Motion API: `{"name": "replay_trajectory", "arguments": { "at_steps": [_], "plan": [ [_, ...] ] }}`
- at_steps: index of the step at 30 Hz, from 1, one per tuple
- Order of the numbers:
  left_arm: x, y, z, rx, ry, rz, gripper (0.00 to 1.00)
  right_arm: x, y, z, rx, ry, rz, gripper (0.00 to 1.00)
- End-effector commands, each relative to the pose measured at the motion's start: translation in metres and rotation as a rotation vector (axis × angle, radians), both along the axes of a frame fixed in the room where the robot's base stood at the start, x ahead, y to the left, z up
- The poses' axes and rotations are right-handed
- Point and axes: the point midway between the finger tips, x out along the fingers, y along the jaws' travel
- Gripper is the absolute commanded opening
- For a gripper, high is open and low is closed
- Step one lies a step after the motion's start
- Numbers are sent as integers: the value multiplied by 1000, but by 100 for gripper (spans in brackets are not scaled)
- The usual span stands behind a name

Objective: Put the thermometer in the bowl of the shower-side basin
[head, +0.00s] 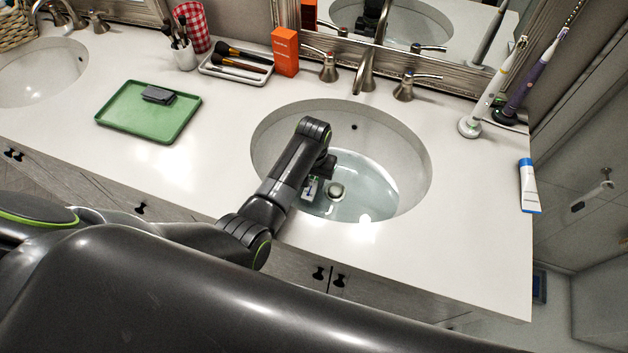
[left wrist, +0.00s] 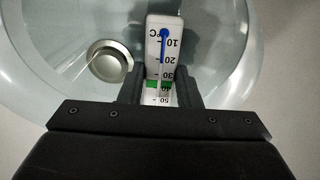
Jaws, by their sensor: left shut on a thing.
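The thermometer (left wrist: 164,50) is white with a blue bulb and column and a numbered scale. My left gripper (left wrist: 160,85) is shut on it, with one finger on each side. In the head view the thermometer (head: 311,188) shows in part below my left gripper (head: 318,172), inside the bowl of the right-hand basin (head: 408,150). Water stands in that bowl, and the round metal drain (left wrist: 109,61) lies left of the thermometer in the left wrist view. I cannot tell whether the thermometer touches the bowl. My right gripper is not in view.
A metal faucet (head: 365,75) with two handles stands behind the basin. A green tray (head: 125,125) with a dark item lies to the left. Electric toothbrushes (head: 490,95) and a white-blue tube (head: 528,187) are on the right. The front counter is clear.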

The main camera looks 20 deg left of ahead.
Motion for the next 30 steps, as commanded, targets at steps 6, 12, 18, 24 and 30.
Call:
{"name": "replay_trajectory", "arguments": {
  "at_steps": [6,12,18,24,30],
  "plan": [
    [0,0,-14,0,-1,0,2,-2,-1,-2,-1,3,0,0],
    [1,0,-14,0,-2,0,2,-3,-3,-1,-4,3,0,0],
    [0,0,-15,0,-1,0,46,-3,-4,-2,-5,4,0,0],
    [0,0,-15,0,-1,0,52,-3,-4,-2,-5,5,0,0],
    [0,0,-11,-1,-2,-1,52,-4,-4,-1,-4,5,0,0]
  ]
}}
